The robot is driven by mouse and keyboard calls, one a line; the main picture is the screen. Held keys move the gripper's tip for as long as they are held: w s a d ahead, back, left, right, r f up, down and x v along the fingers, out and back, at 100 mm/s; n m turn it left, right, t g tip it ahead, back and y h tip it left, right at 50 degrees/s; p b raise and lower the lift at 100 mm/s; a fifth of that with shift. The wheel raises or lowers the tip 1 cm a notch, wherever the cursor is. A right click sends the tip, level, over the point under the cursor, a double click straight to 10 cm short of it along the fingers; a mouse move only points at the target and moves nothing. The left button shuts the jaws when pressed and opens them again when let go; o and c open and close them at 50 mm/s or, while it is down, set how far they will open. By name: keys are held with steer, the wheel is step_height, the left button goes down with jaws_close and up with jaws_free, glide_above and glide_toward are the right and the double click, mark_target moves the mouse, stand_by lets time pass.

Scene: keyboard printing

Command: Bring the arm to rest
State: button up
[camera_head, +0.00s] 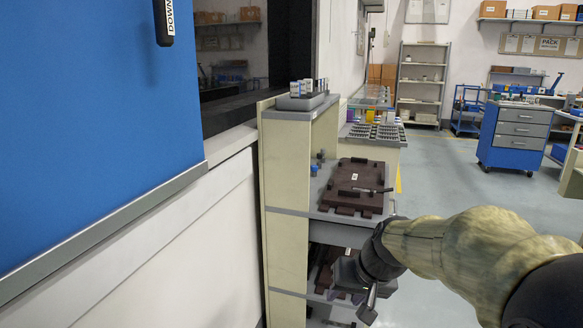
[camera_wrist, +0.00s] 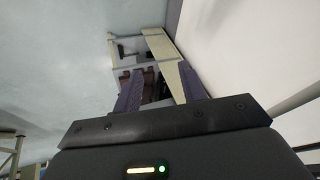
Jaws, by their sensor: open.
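My gripper (camera_head: 368,302) is at the end of my arm, which comes in from the lower right of the head view under a pale cover. It is in front of the lower part of a cream shelf unit. In the wrist view its two fingers (camera_wrist: 160,92) stand wide apart with nothing held between them. The shelf unit (camera_wrist: 163,48) shows beyond the fingers. My gripper hides part of the unit's lower shelf in the head view.
The shelf unit (camera_head: 284,205) holds a dark brown plate (camera_head: 355,180) on its middle shelf. A blue panel (camera_head: 90,110) fills the left. A blue drawer cabinet (camera_head: 513,138) stands at the back right. Open floor (camera_head: 440,180) lies between.

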steer(key=s+d+f+g+h, duration=0.2)
steer(key=s+d+f+h, duration=0.15)
steer(key=s+f, duration=0.85)
steer(key=w+p+v, duration=0.3)
steer(key=p+v, duration=1.2)
steer(key=p, duration=0.1)
steer(key=w+d+r+p+v, duration=0.1)
steer(key=w+p+v, duration=0.3)
steer(key=p+v, duration=1.2)
steer(key=shift+d+r+p, duration=0.3)
steer(key=shift+d+r, duration=0.15)
steer(key=shift+s+y, duration=0.1)
steer(key=shift+y, duration=0.15)
steer(key=shift+c, duration=0.6)
steer(key=shift+a, duration=0.1)
